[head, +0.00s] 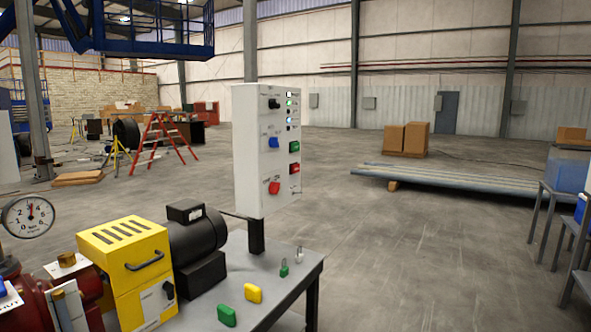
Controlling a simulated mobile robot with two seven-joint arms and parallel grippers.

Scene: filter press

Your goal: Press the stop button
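A white control panel (248,150) stands upright on a black post at the end of the grey bench. The labels are too small to read, so I cannot tell by text which one is the stop button. Neither of my grippers is in view.
The grey bench (312,268) carries a black motor (195,236), a yellow housing (125,250), green and yellow pieces and small padlocks. A pressure gauge (29,216) stands at left.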

